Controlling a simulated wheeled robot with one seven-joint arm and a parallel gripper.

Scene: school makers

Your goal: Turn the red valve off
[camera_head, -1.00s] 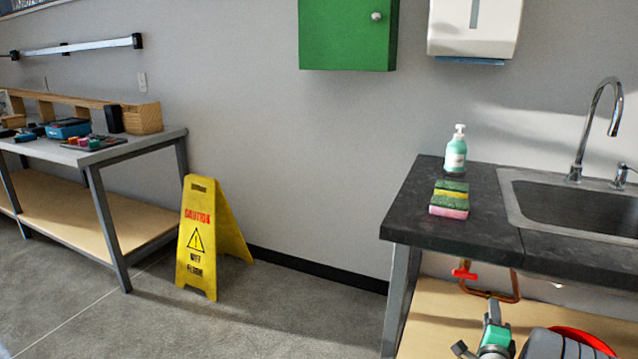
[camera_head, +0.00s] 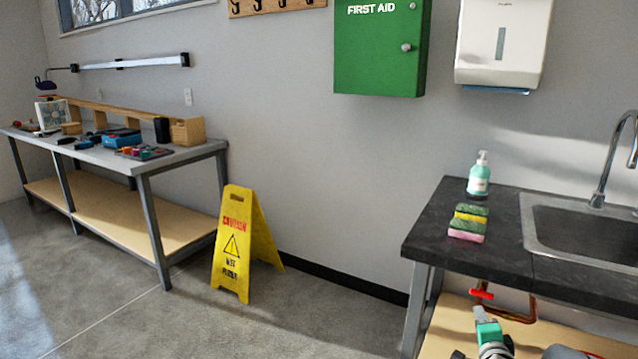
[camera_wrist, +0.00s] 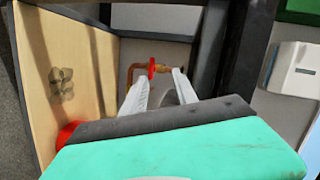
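The red valve (camera_head: 482,291) is a small red handle on a copper pipe (camera_head: 531,309) under the sink counter. In the wrist view the red valve (camera_wrist: 152,68) shows just beyond my fingertips, near the left finger. My gripper (camera_wrist: 160,76) is open, its two pale fingers apart with nothing held. The fingers point toward the valve; I cannot tell whether either one touches it.
The dark counter (camera_head: 440,222) with a sink (camera_head: 580,232) overhangs the pipe. A wooden lower shelf (camera_head: 448,335) and metal legs border the space under it. Sponges (camera_head: 468,223) and a soap bottle (camera_head: 479,177) stand on top. A yellow caution sign (camera_head: 238,250) stands left on open floor.

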